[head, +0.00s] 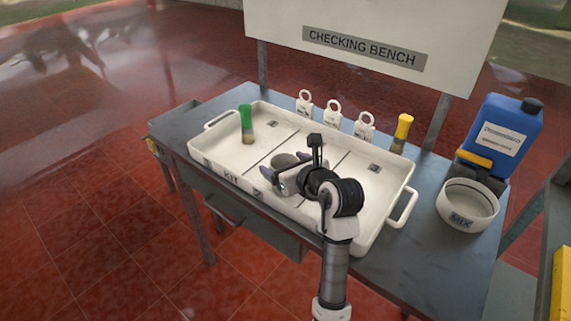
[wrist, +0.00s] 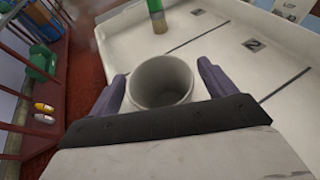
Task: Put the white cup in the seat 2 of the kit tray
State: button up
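The white cup (head: 284,163) is between the two purple fingers of my gripper (head: 285,168) in the head view, over the front middle part of the kit tray (head: 215,167). The wrist view shows the cup (wrist: 160,78) upright with its open top facing up. My gripper's fingers (wrist: 161,88) press close on both sides of it. The cup's base is hidden, so I cannot tell if it touches the tray. Seat 2's label (wrist: 254,43) shows on the bare tray floor, beyond the cup. Thin dark lines divide the seats.
A green-capped container (head: 246,122) stands in the tray's left seat. Behind the tray are white ringed tags (head: 332,115) and a yellow-capped container (head: 401,132). A MIX bowl (head: 468,206) and a blue jug (head: 500,137) stand at the right. The tray's right seat looks empty.

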jog(key=shift+r, duration=0.2)
jog(key=b+v, duration=0.1)
jog(key=v, duration=1.1)
jog(key=shift+b, duration=0.4)
